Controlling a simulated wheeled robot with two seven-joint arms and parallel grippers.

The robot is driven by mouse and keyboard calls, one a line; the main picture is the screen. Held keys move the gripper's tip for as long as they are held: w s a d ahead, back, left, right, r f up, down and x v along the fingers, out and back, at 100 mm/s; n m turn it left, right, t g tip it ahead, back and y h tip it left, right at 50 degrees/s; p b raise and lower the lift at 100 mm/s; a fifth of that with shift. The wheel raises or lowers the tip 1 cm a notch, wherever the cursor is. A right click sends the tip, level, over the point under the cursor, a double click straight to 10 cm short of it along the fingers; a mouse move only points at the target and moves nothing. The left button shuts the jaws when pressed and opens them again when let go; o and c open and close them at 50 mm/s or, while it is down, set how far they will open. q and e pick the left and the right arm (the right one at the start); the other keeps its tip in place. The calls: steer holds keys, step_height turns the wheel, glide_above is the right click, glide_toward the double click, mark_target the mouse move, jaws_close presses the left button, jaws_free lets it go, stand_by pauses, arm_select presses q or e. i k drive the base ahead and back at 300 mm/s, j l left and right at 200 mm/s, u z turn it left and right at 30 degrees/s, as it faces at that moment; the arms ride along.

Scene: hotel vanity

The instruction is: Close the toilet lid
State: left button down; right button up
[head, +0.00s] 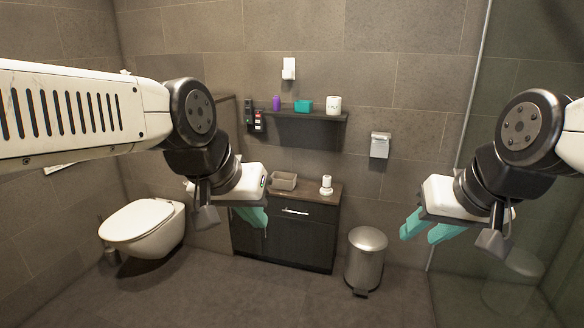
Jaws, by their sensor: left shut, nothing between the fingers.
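The white wall-hung toilet (160,240) is at the left. Its lid (138,219) lies flat on top of the bowl, with no raised lid showing. My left gripper (262,222) has teal fingers pointing down. It is shut and empty, to the right of the toilet in the picture and in front of the dark cabinet, apart from the lid. My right gripper (424,234) is at the right, far from the toilet. Its two teal fingers are spread apart with nothing between them.
A dark cabinet (287,240) carries a small box (284,181) and a white bottle (326,185). A metal bin (366,257) stands to its right. A wall shelf (300,115) holds small items. A glass panel (500,220) is at the right. The floor in front is clear.

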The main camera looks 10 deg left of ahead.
mark_target(137, 218)
steer(key=i+j+u, duration=0.15)
steer(key=i+u, duration=0.85)
steer(key=i+l+u, duration=0.15)
steer(key=i+u, duration=0.15)
steer(key=u, duration=0.2)
steer(key=i+u, duration=0.35)
steer(key=i, duration=0.15)
steer(key=i+u, duration=0.3)
steer(key=i, duration=0.15)
steer(key=i+j+z, duration=0.15)
steer(key=i+z, duration=0.2)
steer(key=i, duration=0.2)
steer(key=i+j+z, duration=0.25)
steer(key=i+z, duration=0.15)
steer(key=i+j+z, duration=0.35)
steer(key=i, duration=0.25)
steer(key=j, duration=0.1)
